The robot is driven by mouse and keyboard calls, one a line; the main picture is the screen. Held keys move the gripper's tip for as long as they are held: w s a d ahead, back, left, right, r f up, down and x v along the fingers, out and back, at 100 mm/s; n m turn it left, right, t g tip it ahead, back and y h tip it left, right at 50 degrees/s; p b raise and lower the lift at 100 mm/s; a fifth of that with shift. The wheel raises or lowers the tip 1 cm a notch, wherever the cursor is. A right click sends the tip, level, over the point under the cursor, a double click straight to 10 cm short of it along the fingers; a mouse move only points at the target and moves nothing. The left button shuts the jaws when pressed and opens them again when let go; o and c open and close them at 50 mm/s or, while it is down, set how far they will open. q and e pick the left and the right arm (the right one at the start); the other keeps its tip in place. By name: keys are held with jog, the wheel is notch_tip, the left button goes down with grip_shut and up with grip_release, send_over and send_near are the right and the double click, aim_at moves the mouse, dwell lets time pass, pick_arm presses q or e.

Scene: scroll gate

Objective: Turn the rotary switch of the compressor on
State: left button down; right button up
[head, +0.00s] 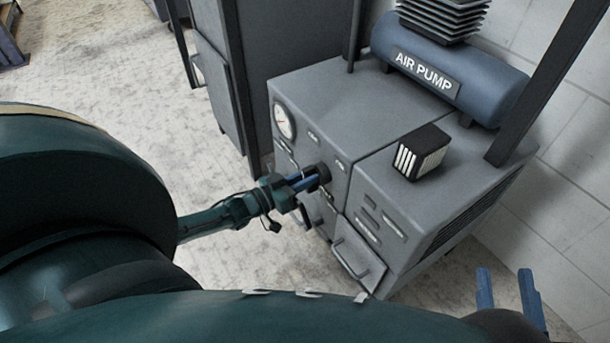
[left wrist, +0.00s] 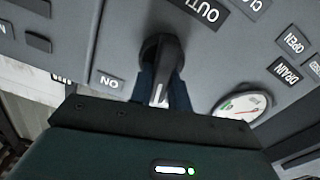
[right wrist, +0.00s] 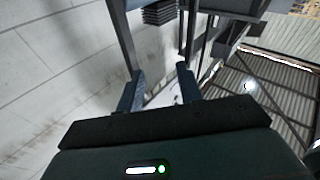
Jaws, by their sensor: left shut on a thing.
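The compressor (head: 318,98) is a grey cabinet with a blue tank marked AIR PUMP (head: 428,72) on top. Its rotary switch (head: 325,172) is a dark knob on the front panel. My left gripper (head: 308,182) is shut on this knob, with its blue fingers on either side of it. In the left wrist view the switch (left wrist: 160,55) shows a white mark on its handle, between the fingers. An ON label (left wrist: 109,81) is to the left of the knob there. My right gripper (head: 505,274) is open and empty, low at the right, apart from the cabinet.
A round gauge (head: 284,120) is on the front panel, left of the switch. A drawer with a handle (head: 357,257) is below it. A dark box with white slats (head: 421,152) stands on top.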

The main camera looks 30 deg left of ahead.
pick_arm(q)
jog(key=m, duration=0.3)
jog(key=shift+s+d+m+p, duration=0.1)
jog(key=shift+d+m+p, duration=0.1)
jog(key=shift+m+p, duration=0.2)
jog(key=m, duration=0.3)
jog(key=shift+d, duration=0.1)
jog(key=shift+f+m, duration=0.1)
jog(key=shift+m, duration=1.4)
pick_arm(e)
jog(key=shift+d, duration=0.1)
pick_arm(q)
jog(key=shift+s+d, duration=0.1)
pick_arm(e)
jog(key=shift+r, duration=0.1)
pick_arm(q)
jog(key=c, duration=1.3)
grip_release()
